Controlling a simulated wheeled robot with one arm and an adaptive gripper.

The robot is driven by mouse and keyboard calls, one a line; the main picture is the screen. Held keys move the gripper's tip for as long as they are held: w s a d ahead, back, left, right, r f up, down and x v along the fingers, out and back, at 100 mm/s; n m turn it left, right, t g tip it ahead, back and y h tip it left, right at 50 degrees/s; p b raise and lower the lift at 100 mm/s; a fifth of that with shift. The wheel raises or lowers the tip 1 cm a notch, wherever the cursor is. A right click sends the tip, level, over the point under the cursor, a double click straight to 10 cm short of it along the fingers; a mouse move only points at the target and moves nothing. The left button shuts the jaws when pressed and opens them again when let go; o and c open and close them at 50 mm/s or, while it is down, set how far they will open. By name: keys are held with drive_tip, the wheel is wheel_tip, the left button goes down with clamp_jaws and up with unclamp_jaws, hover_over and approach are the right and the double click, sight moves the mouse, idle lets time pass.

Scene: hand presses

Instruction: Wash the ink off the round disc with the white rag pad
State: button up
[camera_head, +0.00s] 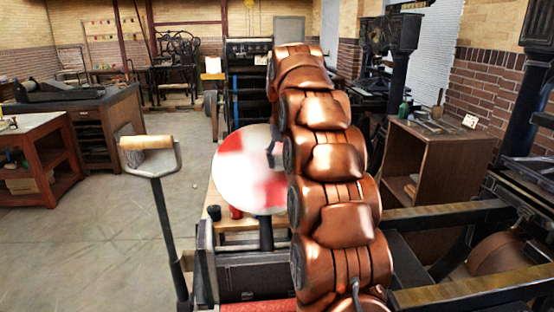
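The round disc (247,172) stands tilted in the middle of the view, white with red ink patches at its upper left and lower right. My copper arm covers its right side. A dark part of my gripper (274,152) shows at the arm's left edge, in front of the disc. Its fingers are mostly hidden behind the arm, and I cannot tell whether it is open or shut, or whether it touches the disc. I cannot make out the white rag pad clearly; it may be hidden behind my arm.
A roller (146,142) sits on a dark post left of the disc. A red tin (235,212) and a small dark object (214,212) stand on a wooden surface below the disc. A wooden cabinet (440,150) and press rails (450,216) lie right. The left floor is clear.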

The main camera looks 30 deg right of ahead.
drive_tip(key=s+f, duration=0.1)
drive_tip(key=s+d+b, duration=0.1)
drive_tip(key=s+d+f+b, duration=0.1)
drive_tip(key=s, duration=0.1)
drive_tip(key=shift+d+f, duration=0.15)
drive_tip(key=shift+f, duration=0.2)
drive_tip(key=shift+w+d+f+b, duration=0.2)
drive_tip(key=shift+w+f, duration=0.2)
drive_tip(key=shift+f, duration=0.15)
drive_tip(key=shift+w+d+f+b, duration=0.1)
drive_tip(key=shift+w+d+f, duration=0.1)
drive_tip(key=shift+w+f, duration=0.25)
drive_tip(key=shift+w+d+f, duration=0.1)
drive_tip(key=shift+w+f, duration=0.15)
drive_tip(key=shift+f, duration=0.25)
